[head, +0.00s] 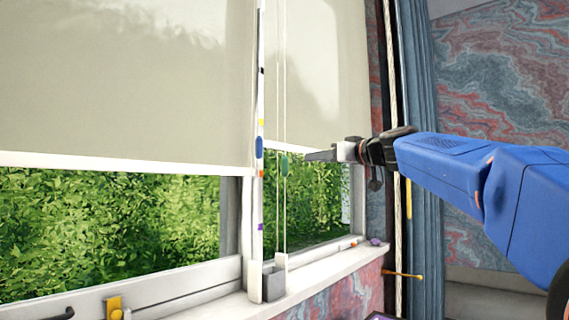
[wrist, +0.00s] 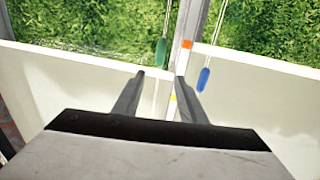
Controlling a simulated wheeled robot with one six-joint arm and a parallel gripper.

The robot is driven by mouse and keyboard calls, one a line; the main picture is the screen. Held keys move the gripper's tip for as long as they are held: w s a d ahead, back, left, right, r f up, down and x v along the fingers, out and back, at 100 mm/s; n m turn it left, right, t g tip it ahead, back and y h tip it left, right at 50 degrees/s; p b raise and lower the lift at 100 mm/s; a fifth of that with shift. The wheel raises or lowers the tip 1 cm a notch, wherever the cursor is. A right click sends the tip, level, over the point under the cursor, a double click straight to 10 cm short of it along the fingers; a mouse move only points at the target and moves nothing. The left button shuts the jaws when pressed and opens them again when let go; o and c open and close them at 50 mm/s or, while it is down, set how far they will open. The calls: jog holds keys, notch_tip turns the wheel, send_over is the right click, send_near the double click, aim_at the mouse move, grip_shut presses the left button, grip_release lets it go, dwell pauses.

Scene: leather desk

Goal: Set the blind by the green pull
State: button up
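The green pull (head: 284,164) hangs on a thin cord in front of the right blind (head: 325,70). In the wrist view, which looks upside down, the green pull (wrist: 160,52) shows just beyond the fingertips, sideways between them. My gripper (head: 308,156) is a little right of the green pull in the head view. Its two fingers (wrist: 159,77) are apart with nothing between them. A blue pull (head: 259,147) hangs left of the green one, by the left blind (head: 110,80). Both blinds are partly lowered.
A white post (head: 261,200) with coloured marks stands between the blinds. A grey box (head: 273,285) sits on the sill (head: 335,262). A blue curtain (head: 425,120) and a pale rope (head: 398,235) hang at the right.

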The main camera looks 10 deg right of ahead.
aim_at(287, 161)
jog(key=x, duration=1.7)
jog(key=shift+w+f, duration=0.1)
jog(key=shift+w, duration=0.05)
grip_shut()
